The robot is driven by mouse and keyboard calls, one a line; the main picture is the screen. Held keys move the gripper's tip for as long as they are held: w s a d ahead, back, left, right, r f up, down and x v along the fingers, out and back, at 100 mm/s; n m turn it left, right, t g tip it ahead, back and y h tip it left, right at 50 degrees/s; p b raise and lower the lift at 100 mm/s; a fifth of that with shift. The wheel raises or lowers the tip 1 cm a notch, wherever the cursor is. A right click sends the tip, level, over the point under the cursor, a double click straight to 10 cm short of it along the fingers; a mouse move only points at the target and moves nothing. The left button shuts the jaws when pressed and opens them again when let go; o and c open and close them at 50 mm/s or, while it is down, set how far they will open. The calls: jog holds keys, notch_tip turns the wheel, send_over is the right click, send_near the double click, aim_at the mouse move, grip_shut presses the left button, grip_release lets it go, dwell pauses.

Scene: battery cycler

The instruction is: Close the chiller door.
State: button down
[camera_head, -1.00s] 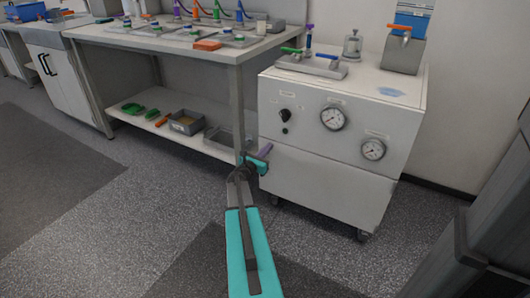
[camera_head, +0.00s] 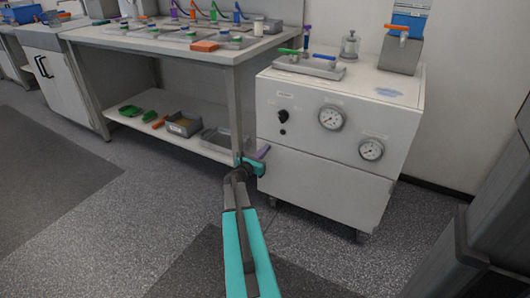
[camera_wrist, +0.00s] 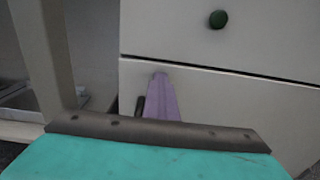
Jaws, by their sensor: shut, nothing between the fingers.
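The chiller (camera_head: 330,92) is a white cabinet on casters with gauges on its front. Its door (camera_head: 320,185) is the plain lower front panel. It looks flush or nearly flush with the body, with a thin dark seam above it. The door also fills the lower right of the wrist view (camera_wrist: 235,108). My gripper (camera_head: 265,149), with purple fingers, is shut and empty at the door's upper left edge. In the wrist view the fingers (camera_wrist: 161,76) point at the panel, and I cannot tell whether they touch it. A dark piece, perhaps a handle (camera_wrist: 139,106), shows beside them.
A workbench (camera_head: 150,36) with a lower shelf (camera_head: 150,125) stands close to the left of my gripper. Its leg (camera_head: 236,100) is near my wrist. A dark grey cabinet (camera_head: 490,220) stands at right. The floor before the chiller is open.

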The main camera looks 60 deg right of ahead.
jog(key=a, duration=1.4)
jog(key=shift+p, duration=0.3)
